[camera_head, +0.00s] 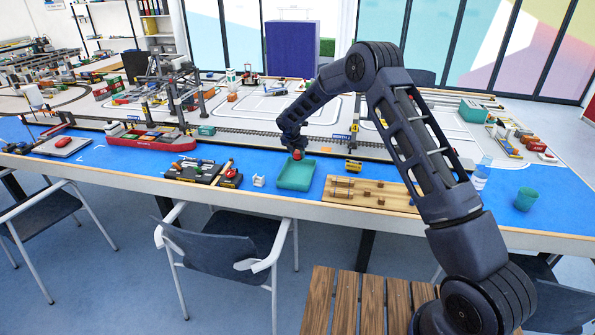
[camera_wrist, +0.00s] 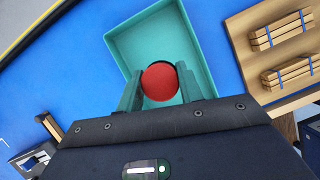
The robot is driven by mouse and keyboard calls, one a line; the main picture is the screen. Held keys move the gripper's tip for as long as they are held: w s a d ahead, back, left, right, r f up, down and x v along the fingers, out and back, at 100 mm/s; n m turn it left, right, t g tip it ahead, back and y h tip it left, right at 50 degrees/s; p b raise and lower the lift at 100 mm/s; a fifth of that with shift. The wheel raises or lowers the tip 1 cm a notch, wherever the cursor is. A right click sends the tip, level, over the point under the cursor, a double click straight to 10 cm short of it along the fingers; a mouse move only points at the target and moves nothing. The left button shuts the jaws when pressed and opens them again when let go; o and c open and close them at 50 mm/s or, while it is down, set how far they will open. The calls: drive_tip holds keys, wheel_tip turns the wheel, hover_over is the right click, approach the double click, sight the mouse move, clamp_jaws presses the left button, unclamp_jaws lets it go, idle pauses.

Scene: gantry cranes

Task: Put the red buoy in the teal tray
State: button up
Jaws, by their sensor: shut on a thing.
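The red buoy (camera_wrist: 160,82) is a round red thing held between the two fingers of my gripper (camera_wrist: 159,88) in the wrist view. My gripper is shut on it. The teal tray (camera_wrist: 119,43) is an open, empty-looking rectangular tray, and the buoy shows over its inside in the wrist view. In the head view the teal tray (camera_head: 293,182) lies on the blue strip of the table, with the red buoy (camera_head: 297,155) at its far edge under my gripper (camera_head: 296,150). The buoy's exact height above the tray floor is hard to tell.
A wooden board with bundled sticks (camera_head: 368,193) lies right of the tray. A small white object (camera_head: 258,181) and a dark tool tray (camera_head: 200,173) are to its left. Behind are a rail track and a yellow block (camera_head: 353,166). A teal cup (camera_head: 525,199) stands far right.

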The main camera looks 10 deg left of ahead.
sight(299, 174)
drive_tip(key=shift+f, duration=4.65)
drive_tip(key=shift+f, duration=0.15)
drive_tip(key=o, duration=1)
drive_tip(key=v, duration=1.2)
drive_tip(key=shift+d, duration=0.1)
